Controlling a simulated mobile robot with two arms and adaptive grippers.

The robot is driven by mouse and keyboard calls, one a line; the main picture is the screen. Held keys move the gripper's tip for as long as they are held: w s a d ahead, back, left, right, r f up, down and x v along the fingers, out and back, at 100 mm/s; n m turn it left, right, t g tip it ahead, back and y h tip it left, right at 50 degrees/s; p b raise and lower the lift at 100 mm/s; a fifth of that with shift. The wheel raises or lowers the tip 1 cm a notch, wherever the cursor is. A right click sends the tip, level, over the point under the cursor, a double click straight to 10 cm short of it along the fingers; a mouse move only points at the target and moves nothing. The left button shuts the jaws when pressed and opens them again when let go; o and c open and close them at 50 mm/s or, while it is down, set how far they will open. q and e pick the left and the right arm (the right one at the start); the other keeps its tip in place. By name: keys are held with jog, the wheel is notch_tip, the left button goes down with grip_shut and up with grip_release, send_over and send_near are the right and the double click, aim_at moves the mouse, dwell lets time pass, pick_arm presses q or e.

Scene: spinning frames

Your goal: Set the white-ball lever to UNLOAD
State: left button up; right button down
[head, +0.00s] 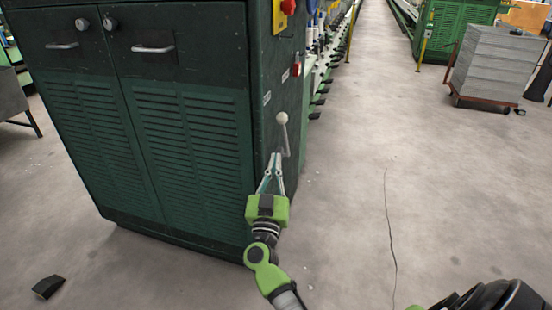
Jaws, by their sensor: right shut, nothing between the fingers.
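The white-ball lever (283,119) is on the side of the dark green machine cabinet (190,150). Its ball is at the top and its thin grey rod runs down from it, tilted slightly. Two small pale labels, an upper one (267,98) and a lower one (266,142), sit on the panel left of the lever; their text is too small to read. My right gripper (275,158) is shut and empty, pointing up at the lower end of the rod, below the ball. I cannot tell whether the fingertips touch the rod. My left gripper is not in view.
A red padlock-like item (296,66) and a red knob on a yellow plate (288,7) are higher on the cabinet. Concrete floor (370,180) is open to the right. A cart with grey stacks (490,62) stands farther back. A dark scrap (48,287) lies front left.

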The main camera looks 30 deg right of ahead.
aim_at(281, 122)
jog(key=b+x, duration=0.1)
jog(key=x, duration=0.9)
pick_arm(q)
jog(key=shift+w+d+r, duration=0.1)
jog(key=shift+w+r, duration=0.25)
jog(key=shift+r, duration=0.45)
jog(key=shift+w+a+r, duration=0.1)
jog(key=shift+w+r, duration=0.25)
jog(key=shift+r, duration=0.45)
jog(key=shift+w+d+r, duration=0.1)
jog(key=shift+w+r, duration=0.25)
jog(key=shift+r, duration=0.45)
pick_arm(e)
jog(key=shift+x, duration=0.75)
jog(key=shift+d+r, duration=0.1)
